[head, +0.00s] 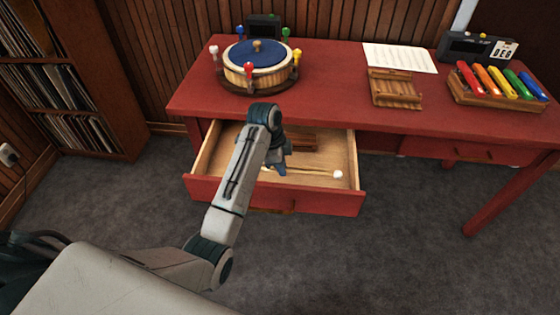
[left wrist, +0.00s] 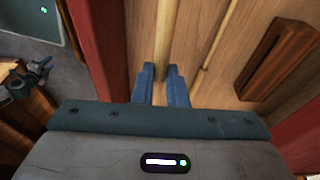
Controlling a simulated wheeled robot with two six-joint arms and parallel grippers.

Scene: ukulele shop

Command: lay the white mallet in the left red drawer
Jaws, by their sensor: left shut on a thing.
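The left red drawer (head: 232,192) is pulled open under the table, with a pale wooden inside. The white mallet (head: 338,174) shows its white head over the drawer's right part, its thin wooden stick running left to my left gripper (head: 277,169). In the left wrist view, the blue fingers of my left gripper (left wrist: 160,75) are shut on the mallet's stick (left wrist: 165,40), low inside the drawer. I cannot tell whether the mallet touches the drawer floor. The mallet's head is outside the left wrist view. My right gripper is not in view.
A brown wooden block (head: 302,142) lies at the drawer's back; a thin pale strip (left wrist: 218,42) runs beside the held stick. On the red table (head: 330,70) stand a blue-topped drum (head: 258,62) and a rack of coloured shapes (head: 500,84). The right drawer (head: 450,149) is closed.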

